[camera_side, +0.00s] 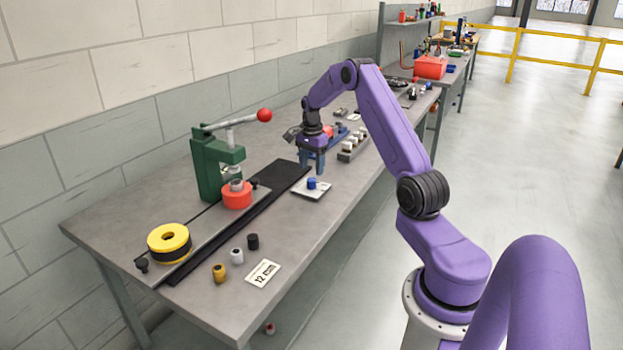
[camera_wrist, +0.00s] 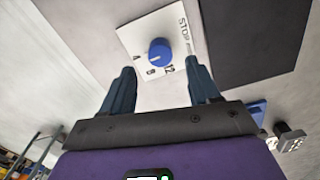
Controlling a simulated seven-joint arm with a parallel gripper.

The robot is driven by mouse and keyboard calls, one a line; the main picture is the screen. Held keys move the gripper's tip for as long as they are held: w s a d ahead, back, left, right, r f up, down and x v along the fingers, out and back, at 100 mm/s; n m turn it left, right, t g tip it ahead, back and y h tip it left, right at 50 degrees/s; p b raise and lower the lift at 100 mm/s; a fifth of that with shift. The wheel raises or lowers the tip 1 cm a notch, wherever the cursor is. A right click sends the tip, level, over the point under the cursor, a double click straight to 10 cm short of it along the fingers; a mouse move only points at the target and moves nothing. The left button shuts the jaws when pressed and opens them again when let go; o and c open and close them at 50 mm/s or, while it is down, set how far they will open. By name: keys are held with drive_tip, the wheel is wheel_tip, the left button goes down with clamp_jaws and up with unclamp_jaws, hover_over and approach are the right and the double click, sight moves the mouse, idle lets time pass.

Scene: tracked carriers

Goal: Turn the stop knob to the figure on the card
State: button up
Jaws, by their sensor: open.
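The blue stop knob (camera_wrist: 160,52) stands on a white plate (camera_wrist: 133,38) with the figures 4, 8 and 12 and the word STOP. A small pale mark shows on the knob's lower left side; its exact heading is hard to tell. In the side view the knob (camera_side: 311,183) and plate (camera_side: 318,193) lie on the bench. The card (camera_side: 263,273) at the bench's front edge reads 12, with smaller print. My gripper (camera_side: 313,165) is open and empty, fingers pointing down just behind and above the knob. In the wrist view its fingertips (camera_wrist: 160,68) are apart, on either side of the knob's near edge.
A green press (camera_side: 212,170) with a red-balled lever stands left of my gripper beside a dark strip (camera_side: 285,177). A red cylinder (camera_side: 237,196) and yellow ring (camera_side: 169,240) are nearer. Several small pegs stand by the card. A block rack (camera_side: 353,147) is right of my gripper.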

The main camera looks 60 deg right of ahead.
sight(311, 180)
drive_tip(key=shift+f, duration=2.65)
drive_tip(key=c, duration=1)
